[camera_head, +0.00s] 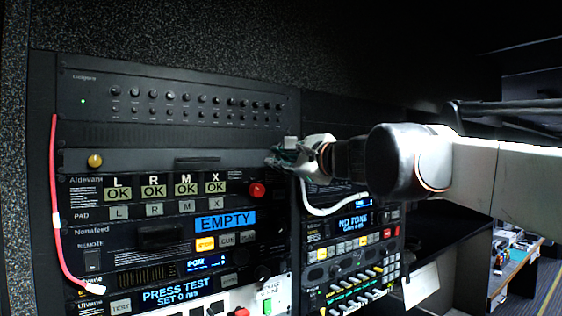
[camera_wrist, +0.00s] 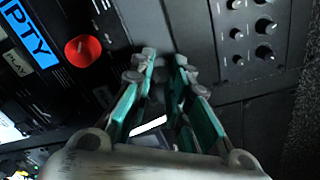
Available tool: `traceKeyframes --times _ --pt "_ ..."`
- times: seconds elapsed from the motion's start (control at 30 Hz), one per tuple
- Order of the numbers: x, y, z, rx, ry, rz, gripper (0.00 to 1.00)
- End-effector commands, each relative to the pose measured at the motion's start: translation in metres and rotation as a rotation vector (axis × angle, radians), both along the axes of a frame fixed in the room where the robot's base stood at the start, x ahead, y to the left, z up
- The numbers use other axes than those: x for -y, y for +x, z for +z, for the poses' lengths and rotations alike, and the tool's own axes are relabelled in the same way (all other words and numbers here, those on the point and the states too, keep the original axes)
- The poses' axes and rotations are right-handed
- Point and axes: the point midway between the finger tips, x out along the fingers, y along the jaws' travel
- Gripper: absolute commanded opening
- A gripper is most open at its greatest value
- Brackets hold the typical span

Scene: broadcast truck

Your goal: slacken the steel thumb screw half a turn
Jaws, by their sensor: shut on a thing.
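My gripper (camera_head: 277,158) is at the right end of a dark blank panel (camera_head: 135,160) in the rack, its fingers pointing at the rack face. In the wrist view its two green-sided fingers (camera_wrist: 164,62) reach in close together at the panel, shut with a narrow dark gap between them. The steel thumb screw sits between the fingertips and is hidden by them in both views. A brass-coloured thumb screw (camera_head: 95,160) shows uncovered at the panel's left end.
A red knob (camera_head: 257,190) stands out just below my gripper; it also shows in the wrist view (camera_wrist: 83,51). Rows of small black knobs (camera_head: 190,98) sit above. A red cable (camera_head: 55,210) hangs at the left. A white cable (camera_head: 325,210) loops below my wrist.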

Motion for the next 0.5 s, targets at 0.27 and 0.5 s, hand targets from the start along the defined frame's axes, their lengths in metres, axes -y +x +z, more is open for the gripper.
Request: traceKeyframes --times 0.27,0.5 --pt "-0.0002 -0.0002 -0.0004 0.147 -0.218 0.0 0.0" --pt "-0.0002 -0.0002 -0.0003 0.275 -0.407 0.0 0.0"
